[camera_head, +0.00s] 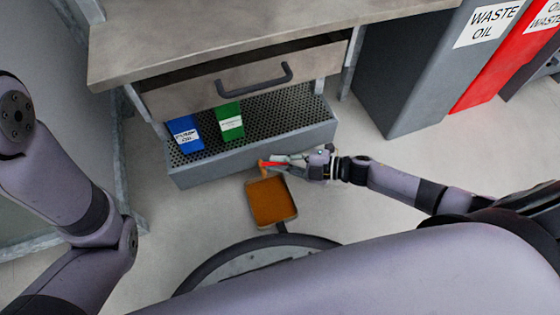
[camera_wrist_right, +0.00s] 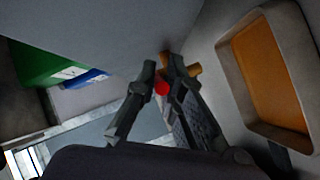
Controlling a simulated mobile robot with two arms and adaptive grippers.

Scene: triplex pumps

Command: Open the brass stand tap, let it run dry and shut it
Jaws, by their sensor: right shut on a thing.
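The brass stand tap (camera_head: 263,168) sticks out low at the front of the perforated stand (camera_head: 200,172), and its brass body also shows in the right wrist view (camera_wrist_right: 194,70). Its small red handle (camera_wrist_right: 161,88) lies between my right fingers. My right gripper (camera_head: 284,163) reaches in from the right and is shut on this red handle; the fingers also show in the right wrist view (camera_wrist_right: 163,72). A pan (camera_head: 294,211) with an orange-brown inside lies on the floor below the tap. I cannot tell whether anything flows from the tap. My left gripper is out of view.
A blue container (camera_head: 185,134) and a green one (camera_head: 230,121) stand on the perforated stand. Above is a workbench (camera_head: 240,35) with a handled drawer (camera_head: 200,92). A grey waste-oil bin (camera_head: 400,75) and a red bin (camera_head: 505,65) stand right. Floor right of the pan is clear.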

